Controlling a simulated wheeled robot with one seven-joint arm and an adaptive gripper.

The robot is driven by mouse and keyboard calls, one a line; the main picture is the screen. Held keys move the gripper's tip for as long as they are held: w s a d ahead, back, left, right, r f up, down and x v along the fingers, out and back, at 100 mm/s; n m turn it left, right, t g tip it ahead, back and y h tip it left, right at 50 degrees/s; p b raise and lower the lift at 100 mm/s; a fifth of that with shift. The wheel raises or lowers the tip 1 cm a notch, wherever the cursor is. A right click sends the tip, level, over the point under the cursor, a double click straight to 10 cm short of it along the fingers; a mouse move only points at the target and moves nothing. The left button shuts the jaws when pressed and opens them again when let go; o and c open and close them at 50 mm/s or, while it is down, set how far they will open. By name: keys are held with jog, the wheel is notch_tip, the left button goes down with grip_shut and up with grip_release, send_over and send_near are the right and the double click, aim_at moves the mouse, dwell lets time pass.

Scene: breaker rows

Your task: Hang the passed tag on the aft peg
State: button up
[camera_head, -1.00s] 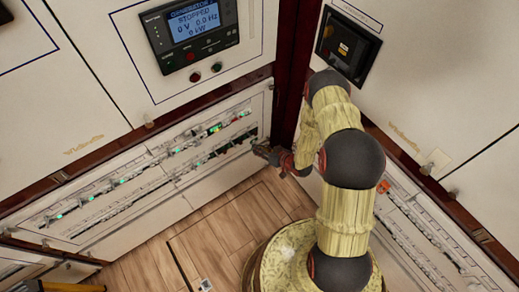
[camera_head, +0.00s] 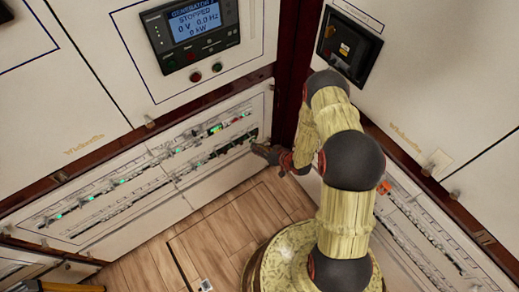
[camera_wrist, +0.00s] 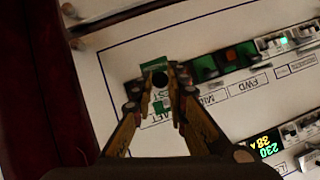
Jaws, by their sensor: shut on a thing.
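My gripper (camera_wrist: 160,80) is shut on a green tag (camera_wrist: 154,65), held over the left end of a row of pegs. The tag's green edge shows beyond and between the fingertips. A dark round spot lies between the fingers; I cannot tell whether it is the aft peg or part of the tag. The AFT label is just below, partly hidden by the fingers. In the head view my gripper (camera_head: 262,151) is at the right end of the lower breaker row, and the tag is too small to make out there.
Green and orange patches (camera_wrist: 230,57) by the MID and FWD labels continue the row to the right. Breakers (camera_wrist: 290,40) and a lit display (camera_wrist: 263,144) lie further right. A dark red post (camera_head: 291,75) stands close beside my gripper at the corner.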

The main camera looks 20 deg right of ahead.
jog(key=shift+w+a, duration=0.2)
jog(key=shift+w, duration=0.45)
jog(key=o, duration=0.9)
jog(key=shift+o, duration=0.2)
jog(key=v, duration=1.2)
dwell(1.6)
